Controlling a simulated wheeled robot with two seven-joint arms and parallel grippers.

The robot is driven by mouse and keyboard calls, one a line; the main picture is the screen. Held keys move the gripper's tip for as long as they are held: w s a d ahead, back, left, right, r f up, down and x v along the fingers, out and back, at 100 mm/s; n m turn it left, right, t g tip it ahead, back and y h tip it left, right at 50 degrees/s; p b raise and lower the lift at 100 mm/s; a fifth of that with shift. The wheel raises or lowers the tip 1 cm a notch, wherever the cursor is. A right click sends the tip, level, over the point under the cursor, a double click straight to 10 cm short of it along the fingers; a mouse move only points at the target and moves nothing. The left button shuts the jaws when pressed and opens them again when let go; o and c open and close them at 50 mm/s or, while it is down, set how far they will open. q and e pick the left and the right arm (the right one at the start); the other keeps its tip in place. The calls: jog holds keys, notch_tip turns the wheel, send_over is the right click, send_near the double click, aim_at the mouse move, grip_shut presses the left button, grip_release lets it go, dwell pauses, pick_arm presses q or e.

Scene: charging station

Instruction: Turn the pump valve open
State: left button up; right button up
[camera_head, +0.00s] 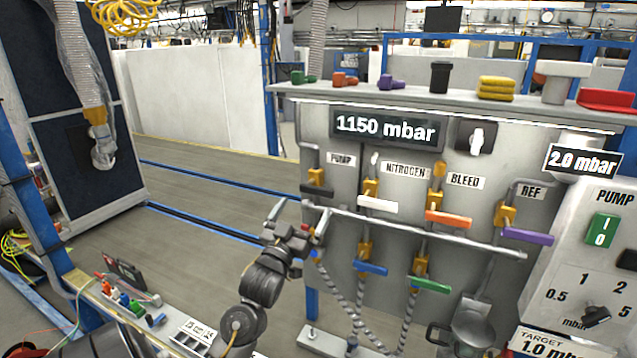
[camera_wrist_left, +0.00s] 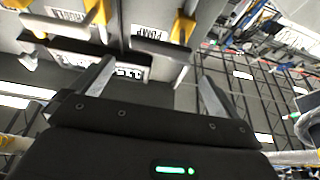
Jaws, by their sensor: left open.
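The pump valve is a yellow body with a black handle (camera_head: 317,189) below the PUMP label (camera_head: 341,159) at the left of the panel. Its handle lies roughly level. In the left wrist view, the black handle (camera_wrist_left: 160,48) appears beyond the fingers, near the upside-down PUMP label (camera_wrist_left: 150,33). My left gripper (camera_head: 300,218) is open and empty, below and slightly left of the handle. Its two fingers (camera_wrist_left: 155,88) are spread, with nothing between them. I see no contact with the handle. My right gripper is not in view.
A long grey rail (camera_head: 420,229) runs across the panel near my gripper. White (camera_head: 377,204), orange (camera_head: 448,218), purple (camera_head: 527,236), blue (camera_head: 370,267) and green (camera_head: 430,285) handles sit close by. The display (camera_head: 388,128) reads 1150 mbar.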

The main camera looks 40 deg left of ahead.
aim_at(315, 190)
pick_arm(q)
jog(key=p+x, duration=0.4)
jog(key=x, duration=0.5)
jog(key=shift+w+r, duration=0.15)
jog(key=shift+w, duration=0.05)
jog(key=shift+w+a+r, duration=0.1)
jog(key=shift+w+a, duration=0.05)
jog(key=shift+w, duration=0.3)
jog(key=c, duration=1.1)
jog(key=shift+c, duration=0.2)
